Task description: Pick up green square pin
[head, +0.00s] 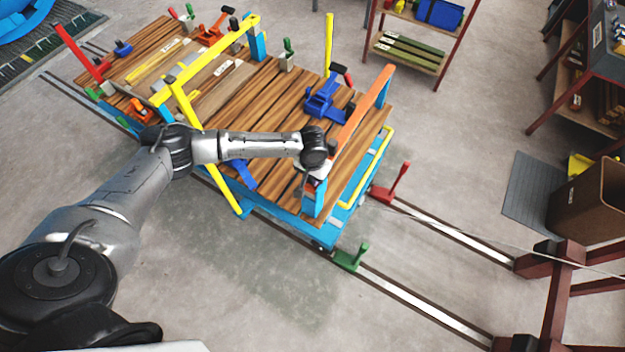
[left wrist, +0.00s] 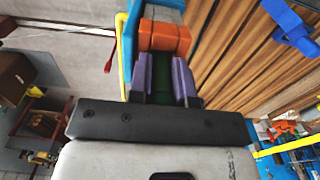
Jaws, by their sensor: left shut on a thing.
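My left gripper (head: 313,178) is at the near right corner of the wood-decked blue cart (head: 262,205), beside the blue post under the orange bar. The arm's end mostly hides it in the head view. In the left wrist view its two purple fingers (left wrist: 165,78) are shut on a dark green thing (left wrist: 164,88), which looks like the green square pin; only a small part shows between the fingers. The orange bar's end (left wrist: 165,38) is just beyond the fingertips. My right gripper is not in view.
The orange bar (head: 362,122) spans the cart's right end. A blue clamp-like fixture (head: 325,98) and a yellow frame (head: 205,62) stand on the deck. A green stop (head: 350,258) and red stop (head: 391,187) sit on the floor rails.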

